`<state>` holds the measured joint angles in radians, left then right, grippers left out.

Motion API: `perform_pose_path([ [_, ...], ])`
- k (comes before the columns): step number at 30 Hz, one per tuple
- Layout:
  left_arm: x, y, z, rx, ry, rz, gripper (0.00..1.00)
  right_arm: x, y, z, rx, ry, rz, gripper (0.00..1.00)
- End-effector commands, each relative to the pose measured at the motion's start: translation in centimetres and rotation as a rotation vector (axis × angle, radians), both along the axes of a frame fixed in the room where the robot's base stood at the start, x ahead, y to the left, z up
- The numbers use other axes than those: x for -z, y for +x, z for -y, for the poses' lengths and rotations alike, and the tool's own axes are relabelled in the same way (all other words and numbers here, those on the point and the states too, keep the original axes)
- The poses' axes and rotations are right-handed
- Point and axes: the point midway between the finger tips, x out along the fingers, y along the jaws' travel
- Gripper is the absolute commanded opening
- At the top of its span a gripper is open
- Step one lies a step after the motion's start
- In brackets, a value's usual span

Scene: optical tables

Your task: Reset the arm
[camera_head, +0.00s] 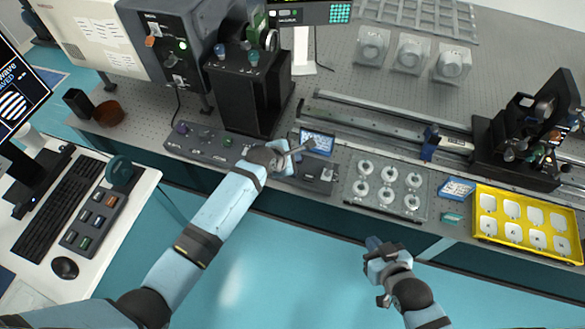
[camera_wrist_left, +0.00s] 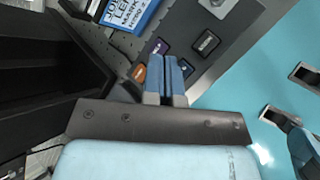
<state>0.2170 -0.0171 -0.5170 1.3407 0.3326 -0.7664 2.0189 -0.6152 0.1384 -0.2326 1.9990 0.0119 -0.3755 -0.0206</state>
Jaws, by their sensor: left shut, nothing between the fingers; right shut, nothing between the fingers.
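My right gripper (camera_head: 377,250) is in front of the table, over the turquoise floor. It is shut and empty.
A grey tray with several white round parts (camera_head: 388,187) and a yellow tray with white pieces (camera_head: 527,226) stand on the table at right. A black tower (camera_head: 245,95) stands behind my left gripper. A desk with keyboard (camera_head: 58,205) is at left.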

Motion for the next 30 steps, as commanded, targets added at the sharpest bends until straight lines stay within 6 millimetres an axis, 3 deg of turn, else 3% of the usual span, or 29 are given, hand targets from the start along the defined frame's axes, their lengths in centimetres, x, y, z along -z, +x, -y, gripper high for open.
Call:
perform_pose_path([
  [23,0.3,-0.3,-0.2,0.008,0.008,0.008,0.0,0.5,-0.2,0.0,0.0,-0.002,-0.008,0.0],
  [26,1.0,-1.6,-1.0,0.053,0.052,0.058,0.0,0.4,-0.1,0.0,0.001,-0.001,-0.006,0.0],
  [30,2.6,-5.7,-3.9,0.199,0.211,0.226,0.0,0.4,0.0,0.2,0.005,-0.002,-0.002,0.0],
])
